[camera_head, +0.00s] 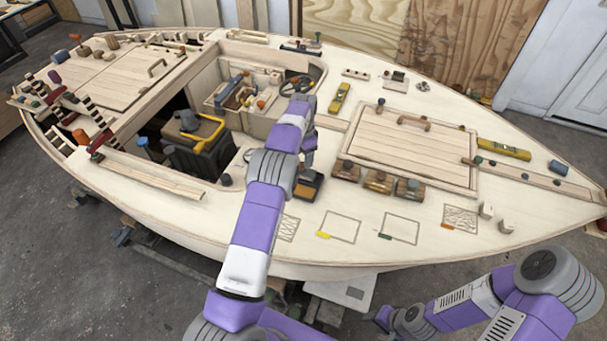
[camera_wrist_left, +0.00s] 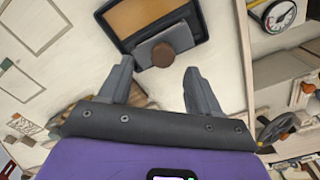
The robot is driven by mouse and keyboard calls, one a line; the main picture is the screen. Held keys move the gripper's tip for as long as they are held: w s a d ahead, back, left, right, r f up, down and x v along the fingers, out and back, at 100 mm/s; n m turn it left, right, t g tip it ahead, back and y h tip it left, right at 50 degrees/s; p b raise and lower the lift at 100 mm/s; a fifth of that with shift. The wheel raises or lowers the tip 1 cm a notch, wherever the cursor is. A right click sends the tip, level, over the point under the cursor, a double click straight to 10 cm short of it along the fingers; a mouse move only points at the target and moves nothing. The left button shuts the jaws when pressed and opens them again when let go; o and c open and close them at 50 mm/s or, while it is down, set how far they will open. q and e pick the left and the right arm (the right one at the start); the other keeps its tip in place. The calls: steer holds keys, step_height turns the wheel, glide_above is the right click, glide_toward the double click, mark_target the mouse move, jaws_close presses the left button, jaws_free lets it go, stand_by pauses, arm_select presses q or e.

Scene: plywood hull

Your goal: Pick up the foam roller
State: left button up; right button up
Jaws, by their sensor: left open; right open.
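My left gripper (camera_head: 308,158) hangs over the deck near the cockpit edge. In the left wrist view its fingers (camera_wrist_left: 158,72) are open and empty. Just beyond the fingertips is a grey piece with a round brown knob (camera_wrist_left: 162,55), which may be the foam roller; I cannot be sure. It lies at a dark tray with an orange-brown inside (camera_wrist_left: 130,14). The tray (camera_head: 308,188) also shows in the head view, partly behind my left arm. My right gripper (camera_head: 385,318) is low at the bottom, off the hull's near side; its fingers are hard to see.
A wooden hatch (camera_head: 410,150) with a handle lies right of the tray. Several small wooden blocks with dark knobs (camera_head: 378,182) stand along its near edge. The open cockpit (camera_head: 180,130) is on the left, holding a black case with a yellow handle. The near deck has bare room.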

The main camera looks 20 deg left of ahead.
mark_target(302, 165)
arm_select(q)
steer(key=shift+s+f, duration=0.15)
steer(key=shift+f, duration=0.25)
steer(key=f, duration=0.4)
steer(key=shift+a+f, duration=0.3)
steer(key=shift+f, duration=0.1)
steer(key=shift+c, duration=0.2)
steer(key=shift+r, duration=0.1)
jaws_close()
